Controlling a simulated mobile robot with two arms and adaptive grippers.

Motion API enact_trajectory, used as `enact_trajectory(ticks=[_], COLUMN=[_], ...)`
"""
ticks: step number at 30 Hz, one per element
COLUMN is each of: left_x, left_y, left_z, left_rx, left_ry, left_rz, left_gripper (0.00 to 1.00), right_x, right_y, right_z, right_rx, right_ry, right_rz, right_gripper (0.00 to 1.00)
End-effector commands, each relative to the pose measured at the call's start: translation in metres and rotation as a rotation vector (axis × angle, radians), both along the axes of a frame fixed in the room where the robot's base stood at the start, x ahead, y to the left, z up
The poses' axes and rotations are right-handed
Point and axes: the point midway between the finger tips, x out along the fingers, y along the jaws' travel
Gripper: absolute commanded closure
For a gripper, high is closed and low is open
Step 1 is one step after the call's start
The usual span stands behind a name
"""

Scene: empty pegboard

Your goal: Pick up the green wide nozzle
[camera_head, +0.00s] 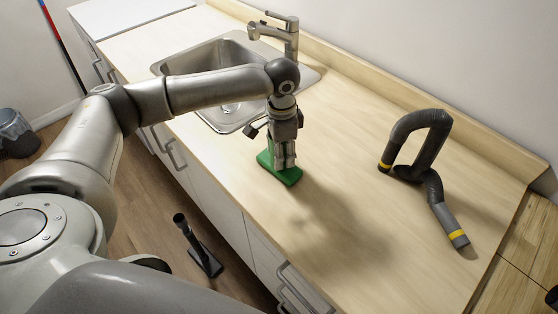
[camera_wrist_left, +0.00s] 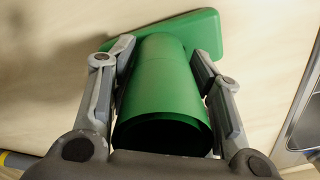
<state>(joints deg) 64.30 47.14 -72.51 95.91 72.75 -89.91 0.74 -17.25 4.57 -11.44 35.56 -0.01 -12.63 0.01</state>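The green wide nozzle (camera_head: 282,174) stands on the wooden counter below my left gripper, its flat wide foot on the counter and its tube upright. In the left wrist view the green nozzle (camera_wrist_left: 162,90) shows its round open end toward me, with the foot beyond. My left gripper (camera_head: 284,160) points down over the tube. In the wrist view the left gripper's fingers (camera_wrist_left: 160,58) are on both sides of the tube, very close to it, with a narrow gap at the right finger. The head view hides most of the tube. My right gripper is not seen.
A steel sink (camera_head: 205,62) with a tap (camera_head: 290,38) lies behind the gripper. A dark grey hose (camera_head: 435,140) with yellow bands lies on the counter at right. A black nozzle-like piece (camera_head: 205,262) is on the floor. The counter between nozzle and hose is clear.

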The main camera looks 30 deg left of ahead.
Motion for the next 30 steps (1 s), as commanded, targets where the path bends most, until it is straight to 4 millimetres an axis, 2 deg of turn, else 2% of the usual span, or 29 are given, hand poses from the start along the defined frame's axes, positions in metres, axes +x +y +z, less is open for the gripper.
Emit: enact_trajectory(ticks=[1,6,17,24,30], left_x=[0.0,0.0,0.001,-0.001,-0.031], left_y=[0.0,0.0,-0.001,-0.001,-0.011], left_z=[0.0,0.0,0.006,0.034,0.069], left_rx=[0.0,-0.001,-0.001,-0.003,-0.001], left_ry=[0.0,-0.001,-0.003,-0.004,-0.006], left_rz=[0.0,0.0,0.0,-0.003,-0.006], left_gripper=[0.66,0.86,0.87,0.87,0.87], right_x=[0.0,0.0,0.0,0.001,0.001], right_y=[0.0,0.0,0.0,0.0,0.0], right_z=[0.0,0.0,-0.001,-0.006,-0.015], right_rx=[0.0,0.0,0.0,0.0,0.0], right_ry=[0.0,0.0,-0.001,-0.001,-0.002], right_rz=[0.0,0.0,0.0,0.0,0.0], right_gripper=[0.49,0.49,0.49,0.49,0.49])
